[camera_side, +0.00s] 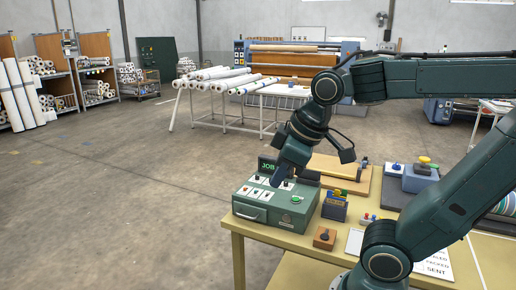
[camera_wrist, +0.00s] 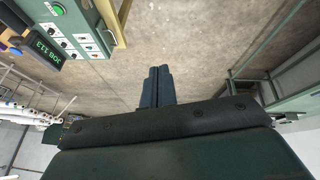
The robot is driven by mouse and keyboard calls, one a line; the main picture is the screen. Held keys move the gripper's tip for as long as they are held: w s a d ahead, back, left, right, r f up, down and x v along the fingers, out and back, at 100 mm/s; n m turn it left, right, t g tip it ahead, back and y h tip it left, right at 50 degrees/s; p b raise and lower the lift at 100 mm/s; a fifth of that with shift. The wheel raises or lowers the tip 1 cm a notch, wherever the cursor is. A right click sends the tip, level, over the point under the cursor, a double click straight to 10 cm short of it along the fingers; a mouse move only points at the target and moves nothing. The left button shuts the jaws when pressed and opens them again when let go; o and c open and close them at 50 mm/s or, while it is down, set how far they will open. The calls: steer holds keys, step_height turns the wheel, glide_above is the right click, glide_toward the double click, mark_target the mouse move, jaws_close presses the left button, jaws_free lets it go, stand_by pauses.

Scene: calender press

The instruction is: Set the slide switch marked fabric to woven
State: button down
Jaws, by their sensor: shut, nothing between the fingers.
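A green control box (camera_side: 250,211) stands near the table's front left edge, with several white-labelled switches on its sloped top and a green round button on the right. The labels are too small to read, so I cannot tell which switch is marked fabric or how it is set. Its panel (camera_wrist: 78,38) also shows at the upper left in the wrist view. My gripper (camera_side: 276,184) is shut and empty; in the side view it overlaps the panel and hides part of it. In the wrist view the fingertips (camera_wrist: 158,70) are against the floor, clear of the panel.
A display reading JOB (camera_side: 267,164) stands behind the box. A holder with coloured cards (camera_side: 334,209), a wooden block with a knob (camera_side: 325,237) and a wooden board (camera_side: 345,180) are to the right. Open floor (camera_side: 130,200) lies left of the table.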

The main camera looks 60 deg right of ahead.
mark_target(243, 193)
steer(key=w+d+f+n+g+h, duration=0.1)
steer(key=w+d+f+n, duration=0.3)
steer(key=w, duration=0.3)
steer(key=w+d+f+n+g+h, duration=0.1)
steer(key=w+d+f+n+g, duration=0.1)
steer(key=w+d+f+n, duration=0.2)
steer(key=w+d+f+n+g+h, duration=0.1)
steer(key=w+d+f+n+g, duration=0.1)
steer(key=w+d+f+n, duration=0.2)
steer(key=w+d+n, duration=0.3)
steer(key=w+d, duration=0.2)
steer(key=w, duration=0.3)
steer(key=shift+f+n+h, duration=0.2)
steer(key=shift+n+h, duration=0.1)
steer(key=x, duration=0.3)
steer(key=d+x, duration=0.1)
steer(key=x, duration=0.3)
steer(key=d+r+x, duration=0.1)
steer(key=x, duration=0.3)
steer(key=shift+s+d, duration=0.1)
steer(key=shift+s, duration=0.05)
steer(key=shift+d, duration=0.65)
